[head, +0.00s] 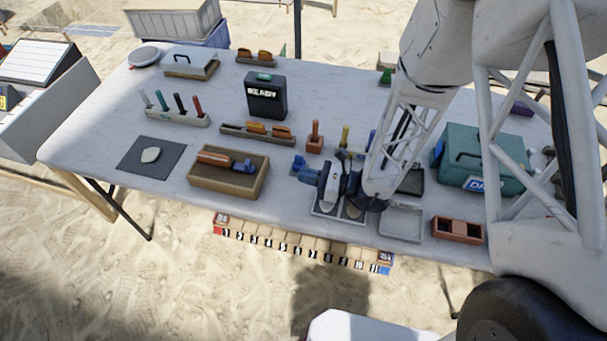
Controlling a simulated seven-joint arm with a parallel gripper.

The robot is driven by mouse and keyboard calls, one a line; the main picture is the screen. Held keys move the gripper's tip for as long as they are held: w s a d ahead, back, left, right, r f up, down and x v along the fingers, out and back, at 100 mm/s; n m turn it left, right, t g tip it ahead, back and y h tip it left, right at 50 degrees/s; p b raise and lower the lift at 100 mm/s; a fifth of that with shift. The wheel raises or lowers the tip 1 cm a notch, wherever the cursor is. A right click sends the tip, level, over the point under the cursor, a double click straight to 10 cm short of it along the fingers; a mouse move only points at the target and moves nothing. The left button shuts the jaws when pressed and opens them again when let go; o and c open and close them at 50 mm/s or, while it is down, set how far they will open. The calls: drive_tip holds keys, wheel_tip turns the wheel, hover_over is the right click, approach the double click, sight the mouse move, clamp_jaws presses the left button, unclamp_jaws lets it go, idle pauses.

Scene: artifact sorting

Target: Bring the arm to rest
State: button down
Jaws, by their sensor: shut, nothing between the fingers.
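My arm reaches down from the upper right over the white table (110,115). My gripper (303,169), with blue fingers at the end of a white and dark wrist, points left above the front middle of the table. It is shut with nothing in it. Just below and in front of it is a light tray (316,212) holding pale pieces, partly hidden by the wrist. I cannot tell the exact height of the gripper above the table.
A wooden box (228,193) with tools lies left of the gripper. A black READY box (266,97) stands behind it. A teal case (468,145) is right of my arm. A reddish tray (457,231) sits near the front edge. A dark mat (135,165) holds a pale stone (150,155).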

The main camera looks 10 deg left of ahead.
idle(0.5)
drive_tip(key=shift+r+n, duration=0.3)
drive_tip(key=shift+r, duration=0.2)
drive_tip(key=s+d+r+n+g+h, duration=0.3)
drive_tip(key=d+r+n, duration=0.15)
drive_tip(key=r, duration=0.25)
drive_tip(key=s+d+r+n+g+h, duration=0.2)
drive_tip(key=s+d+r+n+h, duration=0.1)
drive_tip(key=r+n, duration=0.3)
drive_tip(key=s+d+r+n+t+h, duration=0.3)
drive_tip(key=d+r+h, duration=0.3)
drive_tip(key=d, duration=0.5)
drive_tip(key=s+d+r+n+t+h, duration=0.4)
drive_tip(key=s+d+r+h, duration=0.1)
drive_tip(key=d+r, duration=0.6)
drive_tip(key=shift+s+d+r+t+h, duration=0.2)
drive_tip(key=shift+d+r+t+h, duration=0.1)
drive_tip(key=shift+d+h, duration=0.35)
